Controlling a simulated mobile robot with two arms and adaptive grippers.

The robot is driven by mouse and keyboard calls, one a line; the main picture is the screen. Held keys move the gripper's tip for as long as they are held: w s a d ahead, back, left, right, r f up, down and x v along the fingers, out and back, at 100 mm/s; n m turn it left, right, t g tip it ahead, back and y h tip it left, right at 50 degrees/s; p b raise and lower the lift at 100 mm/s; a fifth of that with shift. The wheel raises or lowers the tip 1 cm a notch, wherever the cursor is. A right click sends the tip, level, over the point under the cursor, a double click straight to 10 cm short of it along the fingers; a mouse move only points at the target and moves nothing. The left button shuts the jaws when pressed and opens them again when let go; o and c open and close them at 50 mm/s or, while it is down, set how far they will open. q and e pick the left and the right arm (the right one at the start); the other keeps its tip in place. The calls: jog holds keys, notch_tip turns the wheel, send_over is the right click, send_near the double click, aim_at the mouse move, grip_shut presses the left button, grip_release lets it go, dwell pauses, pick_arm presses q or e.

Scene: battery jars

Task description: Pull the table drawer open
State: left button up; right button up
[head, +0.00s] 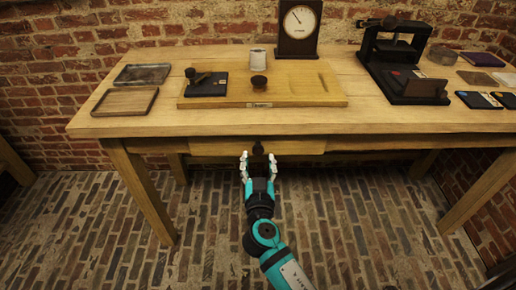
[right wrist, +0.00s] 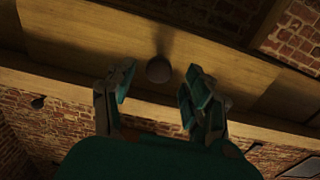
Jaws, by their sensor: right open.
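The table drawer (head: 225,147) is a wooden front under the tabletop edge and looks shut. Its dark round knob (head: 258,149) sits at the middle of that front; the knob also shows in the right wrist view (right wrist: 159,69). My right gripper (head: 258,157) is open at the drawer front, with one finger on each side of the knob. In the right wrist view the fingers are spread, with a gap between each finger and the knob. The wooden table (head: 380,118) stands against a brick wall. My left gripper does not show.
On the table are two trays (head: 125,101), a wooden board (head: 300,82) with small items, a white cup (head: 257,59), a clock (head: 299,28) and a black press (head: 400,70). Table legs (head: 145,190) stand at either side. The brick floor in front looks clear.

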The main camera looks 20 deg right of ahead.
aim_at(258, 154)
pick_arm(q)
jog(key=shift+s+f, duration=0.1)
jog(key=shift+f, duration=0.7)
pick_arm(e)
jog(key=shift+x, duration=2.15)
jog(key=shift+c, duration=0.3)
grip_shut()
